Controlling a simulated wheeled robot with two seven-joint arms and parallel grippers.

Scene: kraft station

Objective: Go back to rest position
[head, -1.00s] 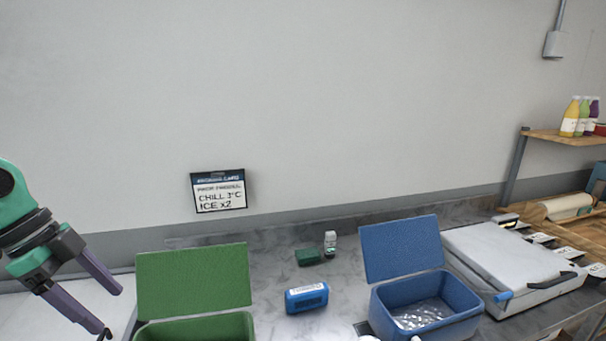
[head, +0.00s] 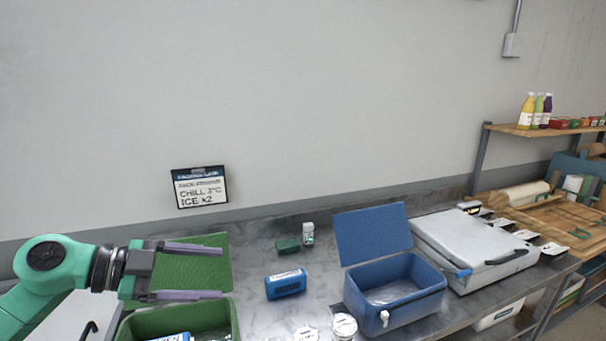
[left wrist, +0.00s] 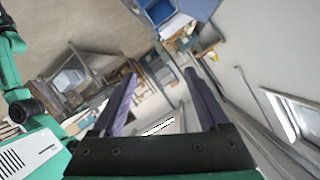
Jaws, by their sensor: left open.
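My left gripper (head: 208,271) is open and empty in the head view. It points right, in front of the raised lid of the green cooler (head: 190,318). In the left wrist view my left gripper (left wrist: 165,95) shows two spread purple fingers with nothing between them. My right gripper is not in view.
The green cooler holds a blue labelled pack. A blue pack (head: 286,284) lies on the steel counter (head: 255,320). The open blue cooler (head: 418,297) and a white lidded case (head: 470,245) stand to the right. A small green box (head: 287,246) and white bottle (head: 308,234) stand behind.

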